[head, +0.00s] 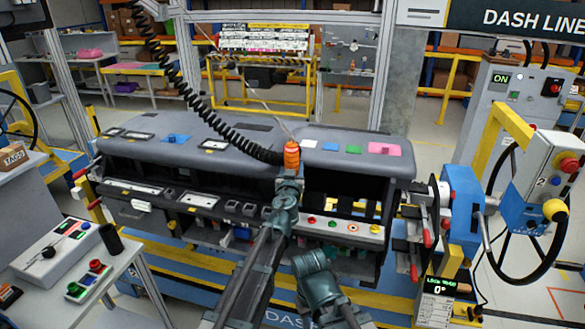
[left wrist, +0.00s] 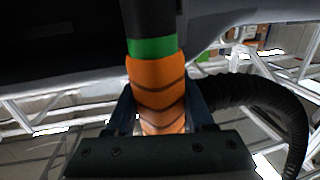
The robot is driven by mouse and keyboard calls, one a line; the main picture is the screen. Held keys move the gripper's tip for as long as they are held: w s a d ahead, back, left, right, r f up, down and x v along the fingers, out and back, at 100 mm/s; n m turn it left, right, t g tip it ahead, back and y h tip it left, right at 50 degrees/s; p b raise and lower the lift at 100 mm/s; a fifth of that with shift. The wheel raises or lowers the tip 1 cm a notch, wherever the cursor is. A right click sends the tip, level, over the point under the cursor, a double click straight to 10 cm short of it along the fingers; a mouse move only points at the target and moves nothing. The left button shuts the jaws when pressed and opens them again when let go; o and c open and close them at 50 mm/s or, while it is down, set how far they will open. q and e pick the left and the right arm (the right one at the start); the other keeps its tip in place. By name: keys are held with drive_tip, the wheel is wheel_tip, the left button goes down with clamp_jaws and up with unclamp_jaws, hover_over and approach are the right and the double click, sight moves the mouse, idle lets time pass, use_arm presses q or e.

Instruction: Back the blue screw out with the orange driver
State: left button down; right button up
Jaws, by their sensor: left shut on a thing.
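The orange driver (head: 291,155) stands at the front edge of the dashboard module, with a black coiled cord running up to the left. My left gripper (head: 289,172) is shut around its handle. In the left wrist view the driver's ribbed orange handle (left wrist: 157,85) sits between the dark fingers, with a green band and a dark section beyond. The driver's tip is hidden. I cannot pick out the blue screw in either view. My right arm is folded low at the bottom centre of the head view, and its fingers do not show.
The grey dashboard (head: 235,150) spans the middle, with blue, green and pink pieces on top. A white button strip (head: 345,228) is at its right front. A side table (head: 125,270) with control boxes stands left. A blue clamp unit (head: 462,210) and yellow-framed control post stand right.

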drive_tip(key=shift+f+b, duration=0.55)
drive_tip(key=shift+f, duration=0.05)
idle(0.6)
drive_tip(key=shift+r, duration=0.1)
idle(0.6)
wheel_tip(320, 180, up, 6)
drive_tip(key=p, duration=0.6)
idle(0.5)
